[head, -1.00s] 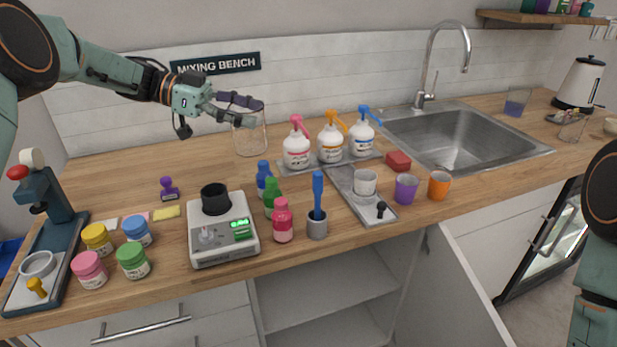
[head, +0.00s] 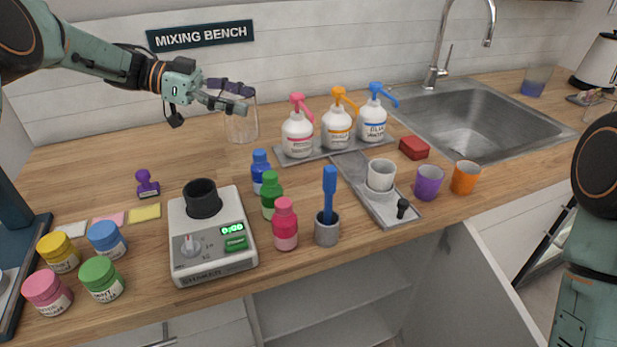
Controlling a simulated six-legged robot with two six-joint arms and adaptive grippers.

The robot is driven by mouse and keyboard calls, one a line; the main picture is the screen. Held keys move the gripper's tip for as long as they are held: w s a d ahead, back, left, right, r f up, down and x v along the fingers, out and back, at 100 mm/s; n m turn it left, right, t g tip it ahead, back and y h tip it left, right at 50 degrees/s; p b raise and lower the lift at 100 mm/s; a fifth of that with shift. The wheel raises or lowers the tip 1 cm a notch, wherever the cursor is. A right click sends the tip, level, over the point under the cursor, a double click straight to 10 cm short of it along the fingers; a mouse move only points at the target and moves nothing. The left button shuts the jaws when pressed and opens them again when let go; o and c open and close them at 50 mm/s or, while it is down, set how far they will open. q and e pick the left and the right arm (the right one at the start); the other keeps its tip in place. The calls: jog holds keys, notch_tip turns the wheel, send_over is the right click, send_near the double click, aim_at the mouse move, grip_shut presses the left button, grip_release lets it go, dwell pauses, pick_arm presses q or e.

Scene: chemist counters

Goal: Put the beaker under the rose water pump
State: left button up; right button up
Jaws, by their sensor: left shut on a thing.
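The clear glass beaker (head: 241,128) is upright at the back of the counter, left of the pump bottles. My left gripper (head: 240,97) is shut on its upper part from the left. I cannot tell whether the beaker's base touches the counter. The pink-topped pump bottle (head: 298,136) stands right of the beaker, a short gap away, and looks like the rose water one, but its label is too small to read. Its nozzle points to the right. My right arm shows at the right edge, with its gripper out of view.
Orange-topped (head: 337,128) and blue-topped (head: 373,123) pump bottles share a grey tray (head: 292,161) with the pink one. The counter left of the beaker is clear.

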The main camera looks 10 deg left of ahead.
aim_at(256, 115)
pick_arm(q)
jog(key=shift+d+f+b, duration=0.3)
jog(key=shift+d+f, duration=0.05)
jog(key=shift+f, duration=0.05)
jog(key=shift+s+d, duration=0.2)
jog(key=shift+s+f, duration=0.1)
jog(key=shift+f+b, duration=0.25)
jog(key=shift+b, duration=0.05)
jog(key=d+f, duration=0.1)
jog(key=w+d+f, duration=0.1)
jog(key=shift+w+d+f, duration=0.1)
jog(key=shift+d+f, duration=0.05)
jog(key=shift+d, duration=0.15)
jog(key=x, duration=0.4)
jog(key=f+b+x, duration=0.1)
jog(key=x, duration=0.3)
jog(key=f+b+x, duration=0.1)
jog(key=x, duration=0.3)
jog(key=shift+s+a, duration=0.25)
jog(key=shift+a, duration=0.05)
jog(key=shift+w+a, duration=0.1)
jog(key=shift+a, duration=0.1)
